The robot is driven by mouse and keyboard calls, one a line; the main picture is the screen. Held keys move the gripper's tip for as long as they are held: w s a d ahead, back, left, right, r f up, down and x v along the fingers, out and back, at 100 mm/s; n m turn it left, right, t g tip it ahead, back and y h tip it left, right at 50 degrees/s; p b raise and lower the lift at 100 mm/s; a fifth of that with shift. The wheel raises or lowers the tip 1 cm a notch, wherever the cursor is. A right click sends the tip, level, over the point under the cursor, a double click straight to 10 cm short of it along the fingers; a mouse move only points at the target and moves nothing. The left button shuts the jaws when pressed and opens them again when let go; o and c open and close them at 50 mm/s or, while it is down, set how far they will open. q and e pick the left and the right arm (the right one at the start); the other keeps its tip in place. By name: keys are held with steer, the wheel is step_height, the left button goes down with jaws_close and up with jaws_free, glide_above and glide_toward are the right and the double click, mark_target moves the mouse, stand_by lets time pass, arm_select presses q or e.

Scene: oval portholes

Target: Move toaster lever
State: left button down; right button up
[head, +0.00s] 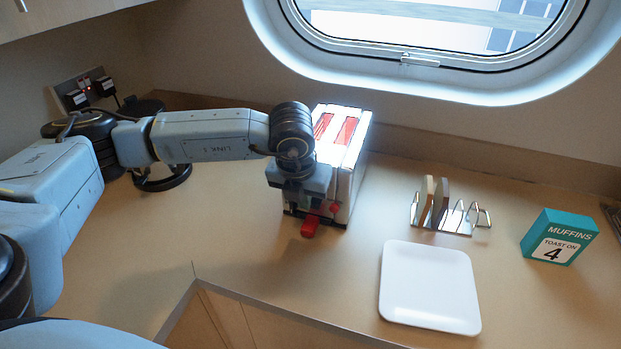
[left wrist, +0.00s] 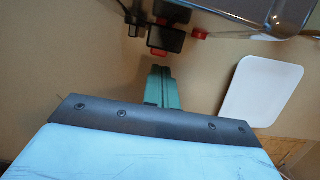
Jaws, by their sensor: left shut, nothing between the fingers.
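The toaster (head: 352,165) stands against the back wall, a pale box with two slots glowing red on top. Its front carries a red lever (head: 310,226) low down and a small red knob (head: 335,208) to its right. In the left wrist view the lever (left wrist: 158,52) shows as a red edge on a black block, with the red knob (left wrist: 199,35) beside it. My left gripper (left wrist: 159,70) is shut and empty, its green fingers close to the lever; I cannot tell whether they touch. In the head view my wrist covers part of the toaster's front and hides the fingers.
A white plate (head: 430,287) lies right of the toaster. Wall sockets (head: 84,88) are at back left. The counter's front edge has an inner corner.

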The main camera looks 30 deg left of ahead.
arm_select(q)
steer(key=v, duration=1.3)
steer(key=shift+r+b, duration=0.2)
steer(key=shift+b, duration=0.1)
